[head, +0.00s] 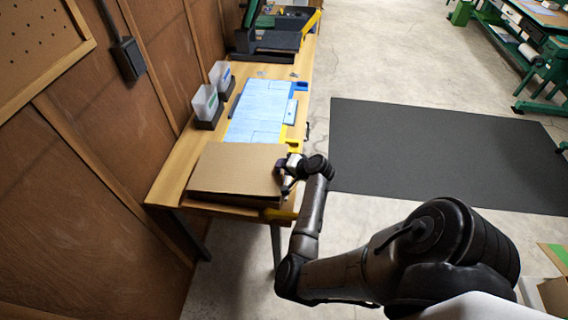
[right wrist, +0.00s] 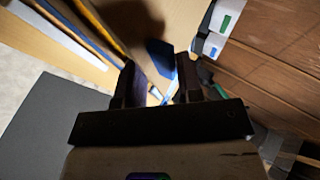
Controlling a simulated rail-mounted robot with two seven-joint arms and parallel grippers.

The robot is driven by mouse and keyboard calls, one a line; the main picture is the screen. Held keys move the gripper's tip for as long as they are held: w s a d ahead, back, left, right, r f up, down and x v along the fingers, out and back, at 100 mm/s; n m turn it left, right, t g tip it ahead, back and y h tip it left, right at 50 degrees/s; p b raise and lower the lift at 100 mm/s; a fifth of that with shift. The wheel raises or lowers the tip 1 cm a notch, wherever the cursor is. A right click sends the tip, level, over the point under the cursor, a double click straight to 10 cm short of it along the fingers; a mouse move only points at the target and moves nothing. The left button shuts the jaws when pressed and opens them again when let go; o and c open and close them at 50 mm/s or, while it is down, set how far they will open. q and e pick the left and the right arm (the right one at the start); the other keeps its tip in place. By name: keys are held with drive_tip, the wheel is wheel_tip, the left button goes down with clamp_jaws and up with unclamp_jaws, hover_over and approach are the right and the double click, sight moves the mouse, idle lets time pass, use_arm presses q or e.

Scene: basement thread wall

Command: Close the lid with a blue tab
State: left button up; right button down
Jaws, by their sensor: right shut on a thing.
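A brown lid (head: 235,168) lies nearly flat over a box at the near end of the wooden bench. I cannot tell whether it is fully down. My right gripper (head: 288,172) is at the lid's right edge. In the right wrist view its fingers (right wrist: 160,90) are shut on a blue tab (right wrist: 158,52) by a brown panel. The tab's gripped end is partly hidden by the fingers. In the head view the gripper hides that tab. My left gripper is not in view.
Beyond the lid lie light-blue sheets (head: 257,108), with yellow (head: 293,145) and blue (head: 300,86) pieces along the bench's right edge. Clear bins (head: 205,103) stand along the wall side. A dark mat (head: 430,150) covers open floor to the right.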

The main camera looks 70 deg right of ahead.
drive_tip(key=shift+f, duration=0.15)
drive_tip(key=c, duration=1.1)
unclamp_jaws()
drive_tip(key=shift+o, duration=0.4)
drive_tip(key=shift+s, duration=0.15)
drive_tip(key=p+v, duration=0.1)
drive_tip(key=v, duration=1.2)
drive_tip(key=shift+s+r+p, duration=0.25)
drive_tip(key=shift+p, duration=0.05)
